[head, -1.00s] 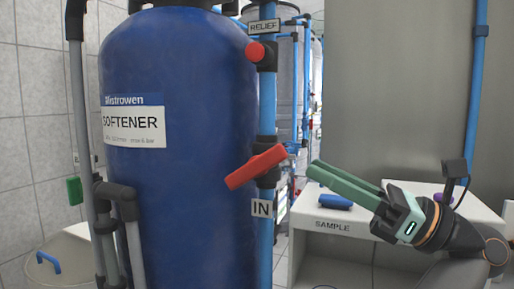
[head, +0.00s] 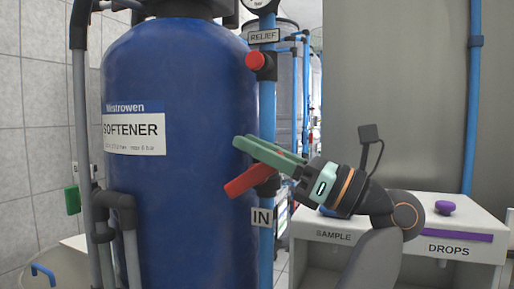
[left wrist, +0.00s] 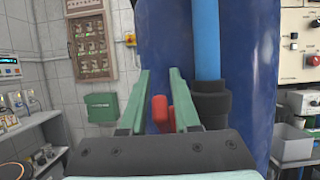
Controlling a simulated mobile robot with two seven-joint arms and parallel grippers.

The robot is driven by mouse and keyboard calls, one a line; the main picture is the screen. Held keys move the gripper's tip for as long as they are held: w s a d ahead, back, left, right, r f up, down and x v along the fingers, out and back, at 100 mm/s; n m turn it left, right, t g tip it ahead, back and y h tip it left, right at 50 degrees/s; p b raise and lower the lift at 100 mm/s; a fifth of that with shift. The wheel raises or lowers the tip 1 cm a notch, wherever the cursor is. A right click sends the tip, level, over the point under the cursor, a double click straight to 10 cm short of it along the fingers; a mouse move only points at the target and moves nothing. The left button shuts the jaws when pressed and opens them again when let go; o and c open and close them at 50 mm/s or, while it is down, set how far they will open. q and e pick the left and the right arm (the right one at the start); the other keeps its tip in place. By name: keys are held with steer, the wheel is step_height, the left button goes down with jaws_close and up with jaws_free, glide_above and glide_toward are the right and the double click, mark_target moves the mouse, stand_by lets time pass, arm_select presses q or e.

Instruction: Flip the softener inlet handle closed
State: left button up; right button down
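The red softener inlet handle (head: 247,181) sits on the blue inlet pipe just above the IN label (head: 262,217), in front of the blue softener tank (head: 180,90). It slants from lower left to upper right across the pipe. My left gripper (head: 243,140) reaches in from the right; its green fingers cover the handle's upper end. In the left wrist view the left gripper (left wrist: 160,73) is open, with the red handle (left wrist: 160,114) showing in the gap between the fingers. Whether they touch it cannot be told. My right gripper is in neither view.
A red relief knob (head: 256,61) sits higher on the same pipe. Grey pipes (head: 90,150) stand left of the tank. A white bench (head: 395,247) labelled SAMPLE and DROPS is at the right, with a purple knob (head: 445,207) on top.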

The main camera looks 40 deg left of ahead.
arm_select(q)
jaws_close()
steer(key=shift+f, duration=0.1)
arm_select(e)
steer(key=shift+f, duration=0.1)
